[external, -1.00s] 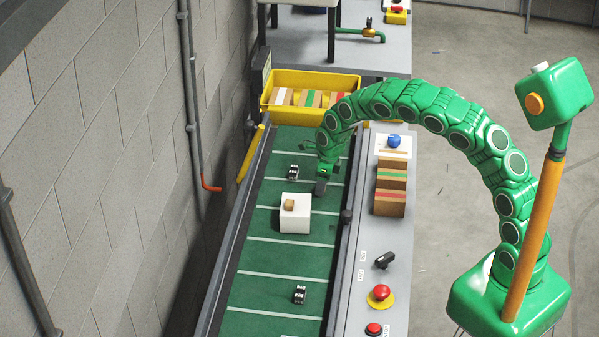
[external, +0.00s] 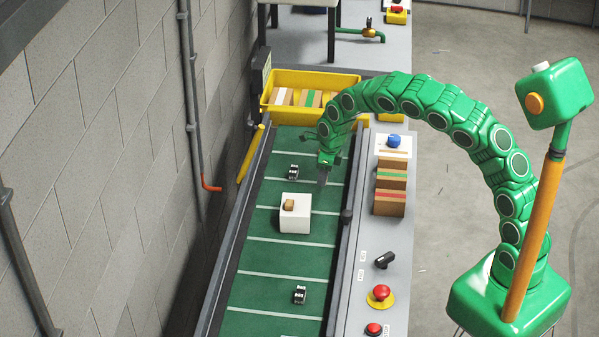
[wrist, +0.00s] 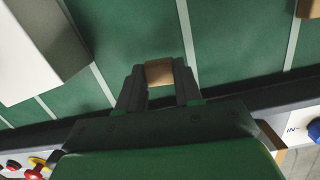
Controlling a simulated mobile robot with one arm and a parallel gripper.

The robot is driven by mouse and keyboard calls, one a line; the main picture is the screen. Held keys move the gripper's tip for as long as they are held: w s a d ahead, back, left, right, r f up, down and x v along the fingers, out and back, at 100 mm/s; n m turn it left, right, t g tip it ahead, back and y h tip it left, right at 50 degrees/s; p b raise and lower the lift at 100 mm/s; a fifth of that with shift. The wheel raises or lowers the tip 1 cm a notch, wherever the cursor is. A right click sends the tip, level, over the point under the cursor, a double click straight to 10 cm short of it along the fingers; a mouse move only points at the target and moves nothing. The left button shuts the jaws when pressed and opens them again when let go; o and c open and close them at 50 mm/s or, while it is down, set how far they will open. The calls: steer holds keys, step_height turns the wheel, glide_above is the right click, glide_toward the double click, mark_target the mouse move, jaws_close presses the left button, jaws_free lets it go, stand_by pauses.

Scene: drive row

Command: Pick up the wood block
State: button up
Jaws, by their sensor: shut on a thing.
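A small brown wood block (wrist: 159,72) sits between the two dark fingertips of my gripper (wrist: 158,84) in the wrist view, and the fingers are shut on it. In the external view my gripper (external: 324,178) hangs over the green belt, behind and right of the white box. The held block cannot be made out clearly there. Another small brown block (external: 289,204) rests on top of the white box (external: 296,222), apart from my gripper. The white box also shows at the upper left of the wrist view (wrist: 38,55).
Small black-and-white items (external: 293,172) (external: 299,295) lie on the belt (external: 265,265). A yellow bin (external: 270,85) with blocks stands at the belt's far end. The grey right ledge (external: 365,318) carries stacked blocks (external: 390,203), a blue knob (external: 394,141) and red buttons (external: 381,292).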

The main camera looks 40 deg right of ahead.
steer(key=s+d+r, duration=0.3)
steer(key=s+r, duration=0.6)
steer(key=s, duration=0.4)
steer(key=s+a+r+n, duration=0.1)
steer(key=s+a+r, duration=0.5)
steer(key=a+r, duration=0.3)
glide_above(301, 201)
steer(key=f, duration=1)
steer(key=shift+s+d+f, duration=0.3)
steer(key=shift+s, duration=0.1)
steer(key=shift+w+a+f, duration=0.15)
steer(key=shift+w+f, duration=0.1)
steer(key=shift+f, duration=1.6)
steer(key=shift+f, duration=0.1)
